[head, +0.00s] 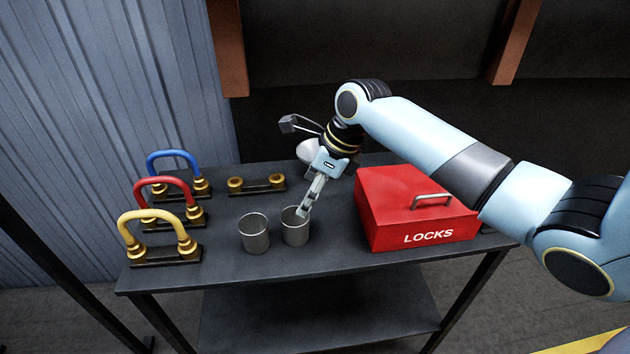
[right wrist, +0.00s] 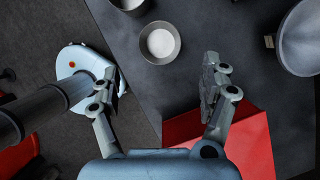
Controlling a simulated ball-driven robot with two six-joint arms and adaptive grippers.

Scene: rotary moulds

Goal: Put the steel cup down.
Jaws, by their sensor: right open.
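Two steel cups stand upright on the dark table (head: 195,280). The left cup (head: 254,236) is apart from the right cup (head: 295,230), near the front edge. My right gripper (head: 294,168) is open and empty; its lower finger overlaps the right cup's rim in the head view. In the right wrist view one cup (right wrist: 159,43) stands just beyond the spread fingers of my right gripper (right wrist: 160,82), not between them. The other cup (right wrist: 129,4) is cut off at the top edge. My left gripper is not in view.
A red LOCKS box (head: 400,215) stands right of the cups. Yellow (head: 160,235), red (head: 168,200) and blue (head: 178,170) shackles stand on brass-post bases at left. A base without a shackle (head: 257,185) lies behind. A pale round object (head: 307,150) is partly hidden behind my gripper.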

